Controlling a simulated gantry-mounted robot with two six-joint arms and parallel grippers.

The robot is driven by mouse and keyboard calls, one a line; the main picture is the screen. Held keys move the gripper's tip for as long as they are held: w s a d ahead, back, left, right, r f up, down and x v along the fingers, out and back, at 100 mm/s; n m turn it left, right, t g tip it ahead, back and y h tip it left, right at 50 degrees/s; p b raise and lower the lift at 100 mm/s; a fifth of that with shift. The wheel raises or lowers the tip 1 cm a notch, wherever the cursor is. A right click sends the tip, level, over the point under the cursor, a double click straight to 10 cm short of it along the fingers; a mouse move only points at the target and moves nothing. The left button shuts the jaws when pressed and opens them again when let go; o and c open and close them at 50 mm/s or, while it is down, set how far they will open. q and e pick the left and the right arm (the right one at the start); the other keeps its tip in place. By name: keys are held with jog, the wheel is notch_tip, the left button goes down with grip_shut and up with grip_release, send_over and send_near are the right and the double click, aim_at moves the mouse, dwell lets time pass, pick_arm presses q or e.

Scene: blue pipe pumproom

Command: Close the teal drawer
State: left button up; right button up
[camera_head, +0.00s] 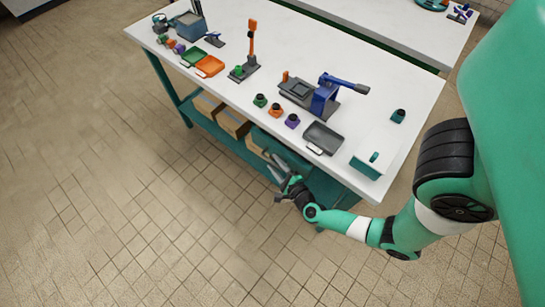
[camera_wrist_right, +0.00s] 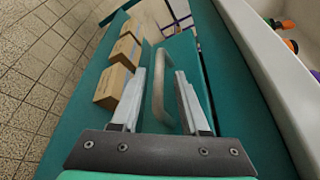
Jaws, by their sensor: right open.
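The teal drawer (camera_head: 325,188) shows as a teal panel under the right end of the white-topped workbench. How far it stands out I cannot tell. My right gripper (camera_head: 277,172) is open at the front side of the bench, below the tabletop edge. In the right wrist view, a grey bar handle (camera_wrist_right: 158,88) on a teal surface (camera_wrist_right: 183,55) lies between the fingers of the right gripper (camera_wrist_right: 161,73). The fingers appear apart from the handle; contact is not clear. My left gripper is out of view.
The workbench (camera_head: 290,48) carries a blue-handled press (camera_head: 325,95), a dark tray (camera_head: 323,138) and small coloured parts. Cardboard boxes (camera_head: 233,122) stand on the teal lower shelf (camera_head: 200,122). The tiled floor (camera_head: 130,200) in front is clear.

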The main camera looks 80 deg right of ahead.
jog(key=shift+w+d+f, duration=0.15)
jog(key=shift+w+d, duration=0.2)
jog(key=shift+s+a, duration=0.1)
jog(key=shift+c, duration=0.9)
grip_shut()
